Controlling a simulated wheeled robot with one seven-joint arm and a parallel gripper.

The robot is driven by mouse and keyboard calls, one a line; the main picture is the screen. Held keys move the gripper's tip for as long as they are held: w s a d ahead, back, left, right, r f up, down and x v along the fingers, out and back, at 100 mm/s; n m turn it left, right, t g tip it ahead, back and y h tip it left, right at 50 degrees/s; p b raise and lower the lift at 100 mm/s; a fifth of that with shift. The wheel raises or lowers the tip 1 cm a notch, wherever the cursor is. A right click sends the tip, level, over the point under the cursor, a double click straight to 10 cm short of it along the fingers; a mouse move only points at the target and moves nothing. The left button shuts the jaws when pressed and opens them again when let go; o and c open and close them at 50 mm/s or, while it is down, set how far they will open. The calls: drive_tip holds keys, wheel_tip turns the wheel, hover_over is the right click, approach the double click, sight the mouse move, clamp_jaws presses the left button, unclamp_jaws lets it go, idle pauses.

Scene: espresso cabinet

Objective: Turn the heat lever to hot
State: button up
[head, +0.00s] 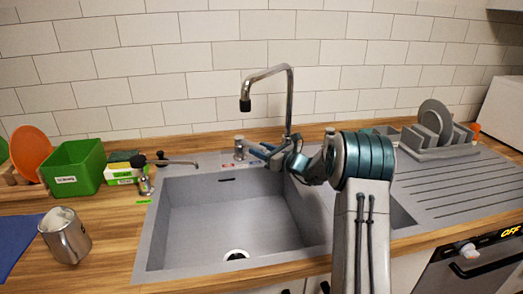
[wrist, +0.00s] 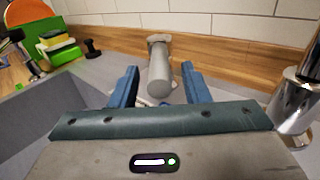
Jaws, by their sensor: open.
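The heat lever (head: 239,147) is a short grey metal post on the back rim of the sink, left of the tall tap. In the wrist view the lever (wrist: 159,78) shows as a grey rounded cylinder pointing toward me, between my two blue fingers. My gripper (head: 262,151) is open, just right of the lever in the head view. In the wrist view my gripper (wrist: 160,72) has a visible gap on both sides of the lever. A pale plate with small coloured marks at the lever's base is partly hidden.
The chrome tap (head: 289,100) stands close to my gripper; its base (wrist: 296,100) is at the right in the wrist view. The grey sink (head: 225,205) lies below. A green box (head: 73,167) and metal jug (head: 65,236) are left, a dish rack (head: 437,140) right.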

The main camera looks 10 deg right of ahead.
clamp_jaws()
